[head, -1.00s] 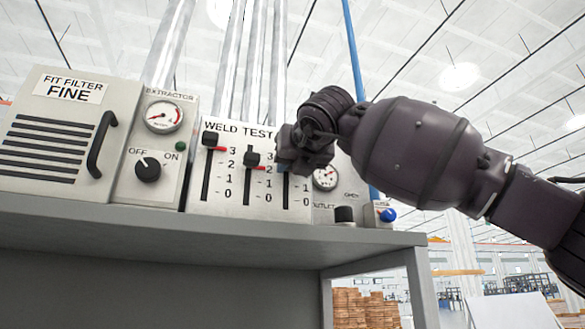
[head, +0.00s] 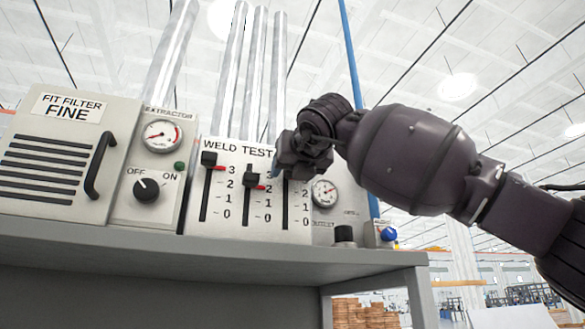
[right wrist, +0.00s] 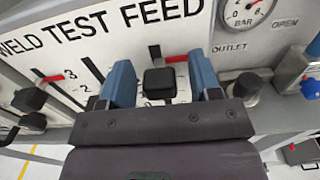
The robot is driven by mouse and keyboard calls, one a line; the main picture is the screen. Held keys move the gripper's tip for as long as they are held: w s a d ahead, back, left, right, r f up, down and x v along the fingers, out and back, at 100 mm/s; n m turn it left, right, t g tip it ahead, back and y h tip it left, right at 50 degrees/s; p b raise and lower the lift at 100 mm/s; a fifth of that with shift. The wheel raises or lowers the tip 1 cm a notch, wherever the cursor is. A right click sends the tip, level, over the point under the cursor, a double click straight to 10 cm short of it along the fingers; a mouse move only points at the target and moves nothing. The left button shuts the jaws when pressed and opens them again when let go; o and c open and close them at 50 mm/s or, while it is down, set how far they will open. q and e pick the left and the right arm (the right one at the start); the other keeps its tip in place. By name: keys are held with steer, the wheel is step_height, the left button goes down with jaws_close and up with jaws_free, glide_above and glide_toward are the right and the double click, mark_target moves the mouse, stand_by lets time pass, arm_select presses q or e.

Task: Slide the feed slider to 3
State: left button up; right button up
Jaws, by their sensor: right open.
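The white control panel (head: 262,222) has three vertical sliders. The FEED slider's black knob (right wrist: 160,82) with its red pointer shows in the right wrist view. My right gripper (right wrist: 160,66) is open, with one blue finger on each side of this knob; whether they touch it I cannot tell. In the head view my right gripper (head: 281,172) hides the feed knob and the upper scale, while the lower slot (head: 285,212) shows. The feed knob's exact reading is hidden. My left gripper is not in view.
The weld slider knob (head: 209,158) stands near 3 and the test slider knob (head: 252,179) near 2. The grey shelf (head: 200,248) runs below.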

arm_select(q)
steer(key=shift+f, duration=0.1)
arm_select(e)
steer(key=shift+s, duration=0.1)
steer(key=shift+s+d, duration=0.1)
steer(key=shift+s, duration=0.2)
arm_select(q)
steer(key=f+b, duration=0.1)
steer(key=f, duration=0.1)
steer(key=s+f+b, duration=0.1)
steer(key=b, duration=0.1)
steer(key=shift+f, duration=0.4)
arm_select(e)
steer(key=v, duration=1)
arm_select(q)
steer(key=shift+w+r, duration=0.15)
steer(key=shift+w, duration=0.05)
